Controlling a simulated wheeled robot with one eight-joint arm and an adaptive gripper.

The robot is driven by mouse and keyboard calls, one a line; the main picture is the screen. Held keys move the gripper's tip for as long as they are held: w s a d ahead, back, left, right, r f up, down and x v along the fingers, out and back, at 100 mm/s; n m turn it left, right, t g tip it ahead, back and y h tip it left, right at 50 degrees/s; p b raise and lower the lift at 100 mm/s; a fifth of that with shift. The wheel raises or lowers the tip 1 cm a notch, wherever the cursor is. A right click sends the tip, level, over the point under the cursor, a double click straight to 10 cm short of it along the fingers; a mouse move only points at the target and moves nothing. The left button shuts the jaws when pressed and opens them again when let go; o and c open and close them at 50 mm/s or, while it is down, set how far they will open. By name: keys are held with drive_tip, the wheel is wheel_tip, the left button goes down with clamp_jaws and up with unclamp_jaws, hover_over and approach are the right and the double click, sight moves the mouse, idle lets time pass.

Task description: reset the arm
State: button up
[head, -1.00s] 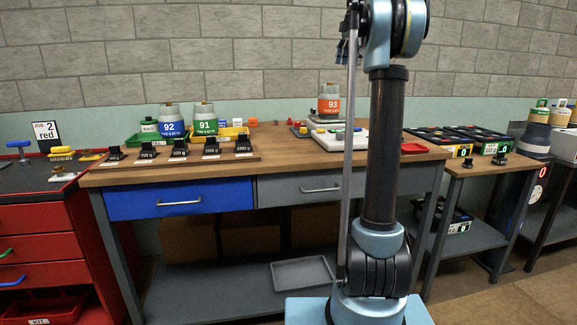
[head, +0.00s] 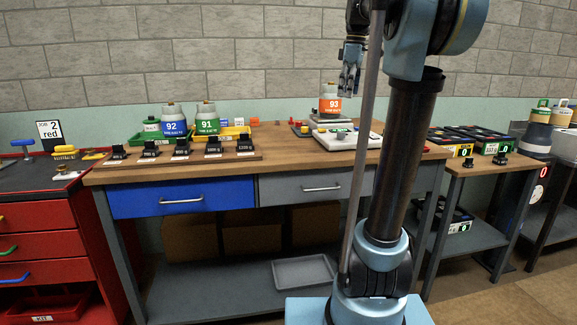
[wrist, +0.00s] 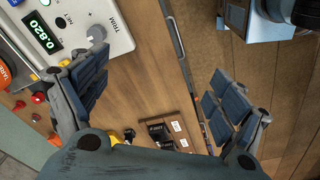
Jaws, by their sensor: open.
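My gripper (head: 350,68) hangs in the air above the back of the workbench, right of centre in the head view, with its fingers pointing down. In the wrist view its two padded fingers (wrist: 155,100) stand wide apart with nothing between them. Below it lie the wooden bench top (wrist: 150,75) and the floor. My arm rises on the right side of the head view and hides part of the bench.
A white scale (head: 338,140) bears a container marked 93 (head: 330,104); its display in the wrist view (wrist: 42,38) reads 0.620. Containers 92 (head: 173,127) and 91 (head: 207,124) stand left, behind a row of black weights (head: 181,150). Bins (head: 455,140) stand right.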

drive_tip(key=s+f+m, duration=0.4)
drive_tip(key=s+f, duration=0.5)
drive_tip(key=f, duration=0.3)
drive_tip(key=s+a+f+m+t, duration=0.1)
drive_tip(key=s+f+m, duration=0.3)
drive_tip(key=s+f, duration=0.6)
drive_tip(key=s+f+m, duration=0.5)
drive_tip(key=s+f, duration=0.4)
drive_tip(key=f, duration=0.7)
drive_tip(key=shift+s+a+f+t+h, duration=0.15)
drive_tip(key=shift+f+t+h, duration=0.15)
drive_tip(key=shift+h, duration=0.1)
drive_tip(key=shift+w+f, duration=0.15)
drive_tip(key=shift+w, duration=0.3)
